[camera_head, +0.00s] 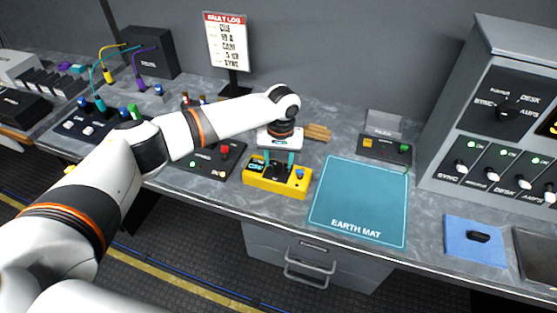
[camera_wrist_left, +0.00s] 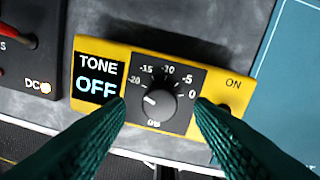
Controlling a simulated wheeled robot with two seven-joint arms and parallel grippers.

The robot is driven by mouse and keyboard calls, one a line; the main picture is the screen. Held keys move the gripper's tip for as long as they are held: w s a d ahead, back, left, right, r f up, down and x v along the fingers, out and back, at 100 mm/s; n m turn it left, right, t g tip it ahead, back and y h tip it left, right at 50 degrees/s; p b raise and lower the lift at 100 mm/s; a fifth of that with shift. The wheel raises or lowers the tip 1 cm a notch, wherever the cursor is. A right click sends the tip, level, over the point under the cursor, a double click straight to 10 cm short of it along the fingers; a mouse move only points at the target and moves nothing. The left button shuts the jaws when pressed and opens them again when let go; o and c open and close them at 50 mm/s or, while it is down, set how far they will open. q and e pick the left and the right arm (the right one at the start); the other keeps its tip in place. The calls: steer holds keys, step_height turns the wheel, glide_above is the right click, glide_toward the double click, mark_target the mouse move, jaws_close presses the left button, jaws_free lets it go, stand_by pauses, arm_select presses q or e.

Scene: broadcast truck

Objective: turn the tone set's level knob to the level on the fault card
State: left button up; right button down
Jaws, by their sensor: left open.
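The yellow tone set (camera_head: 275,190) sits on the bench left of the earth mat. In the left wrist view its display (camera_wrist_left: 97,80) reads TONE OFF. Its round black level knob (camera_wrist_left: 158,105) has a scale marked -20, -15, -10, -5 and 0. The knob's white mark points left, near or just below -20. My left gripper (camera_head: 277,160) points down over the tone set. Its teal fingers are open, one on each side of the knob; contact cannot be told. A card (camera_head: 226,42) with a red heading stands at the back; its lines are too small to read surely.
The teal earth mat (camera_head: 360,200) lies flat and clear to the right. A dark box (camera_head: 208,160) with a red knob stands left of the tone set. A grey switch panel (camera_head: 500,110) rises at the right. A blue pad (camera_head: 474,250) holds a small black piece.

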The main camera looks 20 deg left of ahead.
arm_select(q)
steer(key=shift+f, duration=0.8)
steer(key=c, duration=1)
